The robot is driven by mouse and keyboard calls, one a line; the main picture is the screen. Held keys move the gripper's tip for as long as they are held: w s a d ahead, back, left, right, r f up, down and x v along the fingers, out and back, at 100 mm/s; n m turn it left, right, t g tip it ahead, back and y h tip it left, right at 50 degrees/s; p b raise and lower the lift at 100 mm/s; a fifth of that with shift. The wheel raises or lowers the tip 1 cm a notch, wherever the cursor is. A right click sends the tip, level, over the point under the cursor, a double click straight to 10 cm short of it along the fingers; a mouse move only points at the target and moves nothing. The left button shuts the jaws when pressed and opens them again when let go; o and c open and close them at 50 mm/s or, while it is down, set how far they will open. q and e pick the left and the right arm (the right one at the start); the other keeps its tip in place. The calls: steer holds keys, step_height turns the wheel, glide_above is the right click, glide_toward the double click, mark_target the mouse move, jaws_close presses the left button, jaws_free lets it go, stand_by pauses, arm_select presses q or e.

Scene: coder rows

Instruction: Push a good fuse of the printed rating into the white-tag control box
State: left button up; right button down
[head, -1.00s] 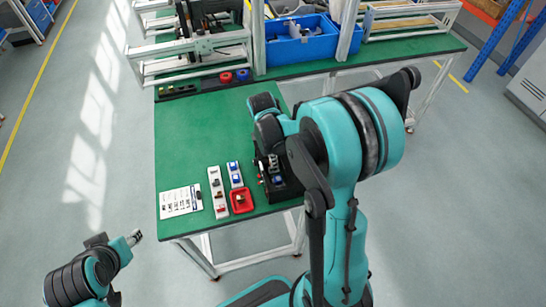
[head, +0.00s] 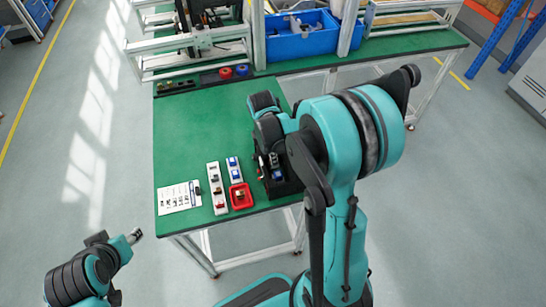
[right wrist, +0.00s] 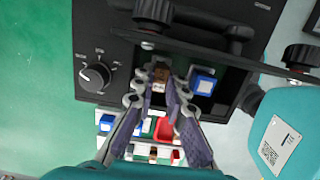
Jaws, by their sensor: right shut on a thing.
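The black control box (right wrist: 97,100) fills the upper part of the right wrist view, with a round knob on its left. It also shows at the table's front right in the head view (head: 286,190), partly hidden by my right arm. My right gripper (right wrist: 160,84) is shut on a brown fuse (right wrist: 160,70) with a pale end, held at the box's recess. I cannot tell how deep the fuse sits. A blue fuse (right wrist: 203,80) is in the recess to its right. My left gripper (head: 134,237) is off the table at lower left. No white tag is readable.
Two white racks (head: 213,172) with several coloured fuses and a red tray (head: 249,203) stand left of the box. A printed sheet (head: 178,197) lies at the table's front left. The green table (head: 195,130) is clear behind them. Blue bins (head: 300,45) stand at the back.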

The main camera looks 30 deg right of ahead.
steer(key=shift+f+b, duration=0.35)
stand_by(0.7)
steer(key=c, duration=1.5)
jaws_free()
steer(key=shift+o, duration=0.2)
steer(key=shift+r, duration=0.15)
step_height(320, 180, up, 12)
steer(key=a, duration=0.1)
steer(key=shift+w+a, duration=0.15)
steer(key=shift+a, duration=0.05)
steer(key=s+a+f+m+t+y+b, duration=0.1)
steer(key=s+a+m+t, duration=0.6)
steer(key=m, duration=0.8)
steer(key=s+a+b, duration=0.1)
steer(key=s+a, duration=0.1)
steer(key=s, duration=0.2)
steer(key=shift+s+f+t, duration=0.2)
steer(key=shift+f+t, duration=0.1)
